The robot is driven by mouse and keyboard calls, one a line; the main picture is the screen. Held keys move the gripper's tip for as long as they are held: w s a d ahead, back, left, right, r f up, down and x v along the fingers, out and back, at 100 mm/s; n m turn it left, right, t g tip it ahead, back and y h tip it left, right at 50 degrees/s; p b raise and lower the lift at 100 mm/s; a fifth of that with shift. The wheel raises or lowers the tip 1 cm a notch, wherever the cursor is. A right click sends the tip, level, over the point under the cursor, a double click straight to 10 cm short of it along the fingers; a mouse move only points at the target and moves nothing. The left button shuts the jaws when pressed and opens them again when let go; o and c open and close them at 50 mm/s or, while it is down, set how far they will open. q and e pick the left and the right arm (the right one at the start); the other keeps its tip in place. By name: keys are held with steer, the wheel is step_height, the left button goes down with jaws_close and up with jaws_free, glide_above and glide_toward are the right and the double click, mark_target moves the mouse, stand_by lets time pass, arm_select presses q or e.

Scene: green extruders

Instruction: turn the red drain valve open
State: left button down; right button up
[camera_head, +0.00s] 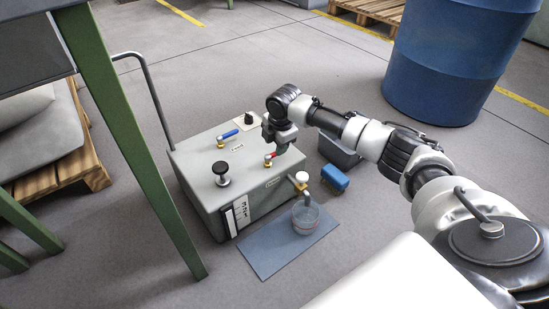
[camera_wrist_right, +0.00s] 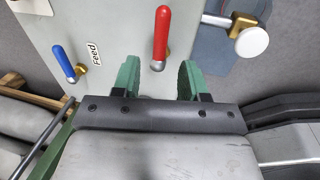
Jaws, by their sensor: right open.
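The grey machine box (camera_head: 205,161) stands on the floor in the head view. A red valve lever (camera_wrist_right: 161,35) on a brass fitting rises from its top face in the right wrist view; in the head view only part of the red valve (camera_head: 268,157) shows beside my gripper. My right gripper (camera_wrist_right: 159,75) is open, with green fingers. In the wrist view the brass base of the red lever appears between the fingertips, and the lever points away from the palm. I see no contact. In the head view my right gripper (camera_head: 284,146) is over the box's right side.
A blue lever (camera_wrist_right: 63,60) beside a "Feed" label, a black knob (camera_head: 221,170) and a white-capped spout (camera_head: 301,178) are nearby. A clear beaker (camera_head: 305,216) stands on a grey mat (camera_head: 263,257). A green post (camera_head: 133,140) is left; a blue drum (camera_head: 450,65) stands back right.

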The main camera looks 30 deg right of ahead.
steer(key=f+b, duration=0.1)
steer(key=f, duration=0.1)
steer(key=f+b, duration=0.1)
steer(key=f, duration=0.1)
steer(key=shift+w, duration=0.4)
steer(key=shift+a, duration=0.1)
steer(key=shift+c, duration=0.3)
jaws_close()
